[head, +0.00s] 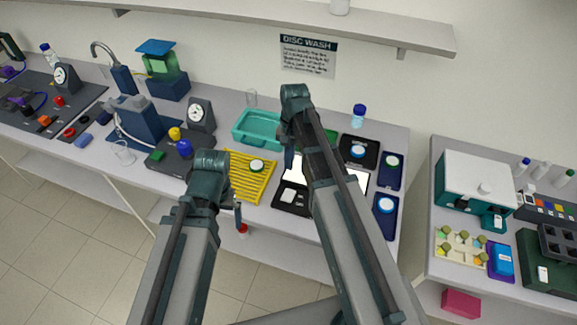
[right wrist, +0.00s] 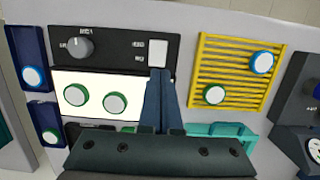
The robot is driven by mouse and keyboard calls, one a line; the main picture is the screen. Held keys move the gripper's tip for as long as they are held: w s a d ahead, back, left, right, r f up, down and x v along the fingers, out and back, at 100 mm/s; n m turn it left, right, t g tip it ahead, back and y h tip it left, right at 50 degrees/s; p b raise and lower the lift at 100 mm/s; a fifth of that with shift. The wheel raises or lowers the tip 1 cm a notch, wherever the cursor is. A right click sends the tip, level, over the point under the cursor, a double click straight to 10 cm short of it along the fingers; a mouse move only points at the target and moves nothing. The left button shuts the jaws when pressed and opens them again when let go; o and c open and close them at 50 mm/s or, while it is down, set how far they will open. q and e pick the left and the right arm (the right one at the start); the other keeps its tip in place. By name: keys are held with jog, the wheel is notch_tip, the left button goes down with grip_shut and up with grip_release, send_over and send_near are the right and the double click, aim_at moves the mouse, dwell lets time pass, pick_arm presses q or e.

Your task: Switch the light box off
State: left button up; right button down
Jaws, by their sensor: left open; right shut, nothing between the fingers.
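The light box is a black box with a bright white lit panel (right wrist: 135,92); two green-rimmed discs (right wrist: 76,95) lie on the panel. Its black control strip (right wrist: 115,47) carries a round knob (right wrist: 80,46) and a white rocker switch (right wrist: 158,53). In the head view my right arm crosses the box, but the switch (head: 288,196) shows. My right gripper (right wrist: 157,74) is shut and empty, its tips at the switch's lower edge in the right wrist view; contact cannot be told. My left gripper (head: 238,213) is open and empty, near the yellow rack's front edge.
The yellow slatted rack (right wrist: 238,78) beside the box holds a blue-rimmed and a green-rimmed disc. A teal tray (head: 258,130) stands behind. Blue disc holders (head: 386,218) stand right of the box. A gap separates this bench from the right one.

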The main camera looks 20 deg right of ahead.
aim_at(286, 197)
jog(key=f+b, duration=0.4)
jog(key=s+a+f+b, duration=0.1)
jog(key=f+b, duration=0.3)
jog(key=s+f+b, duration=0.1)
jog(key=f+b, duration=0.3)
jog(key=shift+a+f, duration=0.2)
jog(key=shift+f, duration=0.15)
jog(key=shift+r, duration=0.1)
